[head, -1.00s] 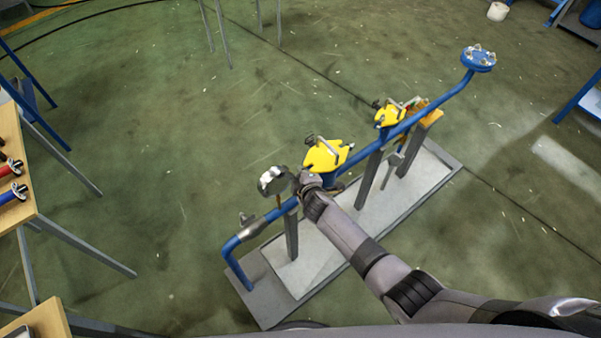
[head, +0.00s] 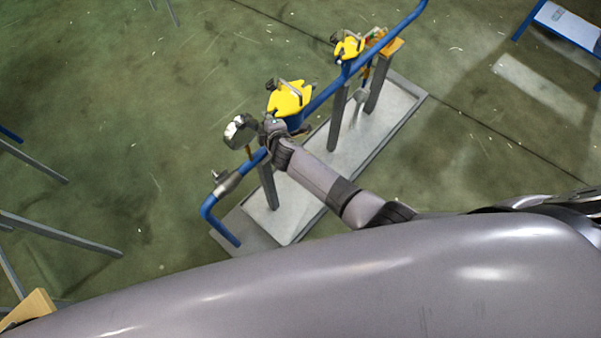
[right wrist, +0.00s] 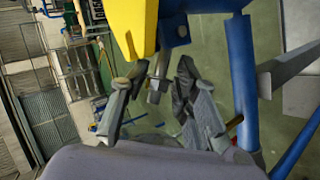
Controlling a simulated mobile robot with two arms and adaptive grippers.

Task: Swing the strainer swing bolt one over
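A strainer with a yellow cover (head: 290,98) stands on the blue pipe in the head view. Its cover and blue body loom at the top of the right wrist view, the yellow cover edge (right wrist: 133,22) at upper left. My right gripper (head: 268,130) is beside the strainer, on its lower left. In the right wrist view my gripper (right wrist: 157,95) has its fingers apart. A short grey bolt (right wrist: 157,82) hangs below the cover between the fingertips; I cannot tell whether either finger touches it. My left gripper is not in view.
A second yellow-topped strainer (head: 348,47) stands farther along the blue pipe (head: 318,100). A round metal part (head: 240,131) is left of my gripper. Grey posts rise from the base plate (head: 398,108).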

